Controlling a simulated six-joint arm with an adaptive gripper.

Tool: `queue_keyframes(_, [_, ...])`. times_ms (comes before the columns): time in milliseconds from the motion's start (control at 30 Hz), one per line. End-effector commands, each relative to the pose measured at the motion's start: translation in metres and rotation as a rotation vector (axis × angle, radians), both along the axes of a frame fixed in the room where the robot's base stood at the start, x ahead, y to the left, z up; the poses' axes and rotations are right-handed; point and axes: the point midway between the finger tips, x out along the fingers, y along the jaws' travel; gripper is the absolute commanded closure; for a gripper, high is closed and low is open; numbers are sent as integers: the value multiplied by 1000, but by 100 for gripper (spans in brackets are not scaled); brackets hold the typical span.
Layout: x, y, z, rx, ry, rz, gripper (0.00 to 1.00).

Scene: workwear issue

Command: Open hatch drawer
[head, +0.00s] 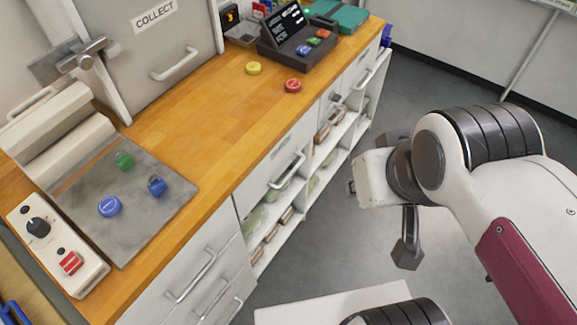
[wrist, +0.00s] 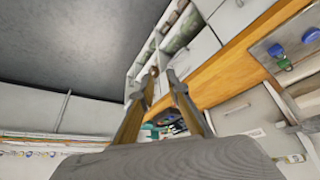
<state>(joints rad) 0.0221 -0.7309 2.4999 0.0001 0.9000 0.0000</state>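The grey hatch (head: 165,50) marked COLLECT stands at the back of the wooden counter, with a bar handle (head: 175,64) on it. White drawers with bar handles line the counter front: one has a handle (head: 287,170) near the middle, and a stack with handles (head: 192,274) is at the lower left. All look shut; which one is the hatch drawer, I cannot tell. My gripper (head: 388,195) is over the floor, right of the counter and apart from it. In the wrist view its fingers (wrist: 162,78) are spread with nothing between them.
The counter (head: 190,120) carries a grey mat (head: 130,230) with green and blue pieces, a control box (head: 55,250), yellow (head: 253,68) and red (head: 293,86) discs and a dark terminal (head: 300,45). Open shelves (head: 320,165) lie below. The grey floor (head: 440,85) is clear.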

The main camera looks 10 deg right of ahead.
Motion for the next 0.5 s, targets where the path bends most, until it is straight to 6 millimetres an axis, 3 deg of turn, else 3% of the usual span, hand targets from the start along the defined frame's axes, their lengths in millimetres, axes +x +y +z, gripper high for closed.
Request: queue_keyframes(500, [10, -26, -53, 7, 243, -95, 84])
